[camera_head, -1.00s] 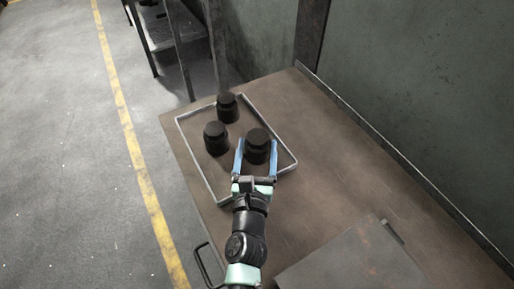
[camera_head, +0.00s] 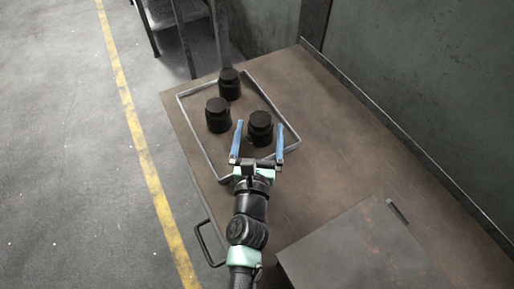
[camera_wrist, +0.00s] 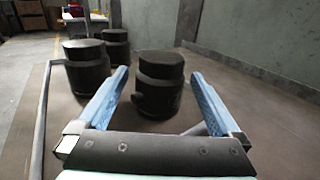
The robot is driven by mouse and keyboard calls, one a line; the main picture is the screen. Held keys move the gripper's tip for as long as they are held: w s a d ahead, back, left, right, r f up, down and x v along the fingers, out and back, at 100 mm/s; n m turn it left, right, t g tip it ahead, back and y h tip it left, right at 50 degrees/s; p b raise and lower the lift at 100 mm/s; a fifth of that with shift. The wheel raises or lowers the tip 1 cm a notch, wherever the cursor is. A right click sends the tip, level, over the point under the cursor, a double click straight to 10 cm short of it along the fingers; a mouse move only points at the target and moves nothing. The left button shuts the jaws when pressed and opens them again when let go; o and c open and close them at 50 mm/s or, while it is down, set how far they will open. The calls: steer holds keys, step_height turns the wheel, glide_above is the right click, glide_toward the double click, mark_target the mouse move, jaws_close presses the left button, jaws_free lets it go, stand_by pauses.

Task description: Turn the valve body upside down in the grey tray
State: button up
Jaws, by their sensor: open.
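Three dark, stepped cylindrical valve bodies stand in the grey tray (camera_head: 188,120) on the table. The nearest valve body (camera_head: 260,128) is at the tray's right side, and in the wrist view it (camera_wrist: 159,85) stands upright, narrow part up, with a stub on its left side. A second valve body (camera_head: 218,115) stands to its left, and a third (camera_head: 229,84) behind. My gripper (camera_head: 259,142) is open, its blue fingers pointing at the nearest valve body from the near side. The fingertips appear just short of it, with nothing held.
A flat dark plate (camera_head: 350,255) lies on the near right of the brown table (camera_head: 330,140). A wall with a raised edge (camera_head: 410,145) bounds the table's right side. A dark rack (camera_head: 180,35) stands beyond the table. The table right of the tray is clear.

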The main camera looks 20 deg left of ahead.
steer(key=b+v, duration=0.2)
steer(key=v, duration=0.9)
steer(key=shift+s+d+r+b, duration=0.15)
steer(key=shift+s+b, duration=0.25)
steer(key=shift+s, duration=0.3)
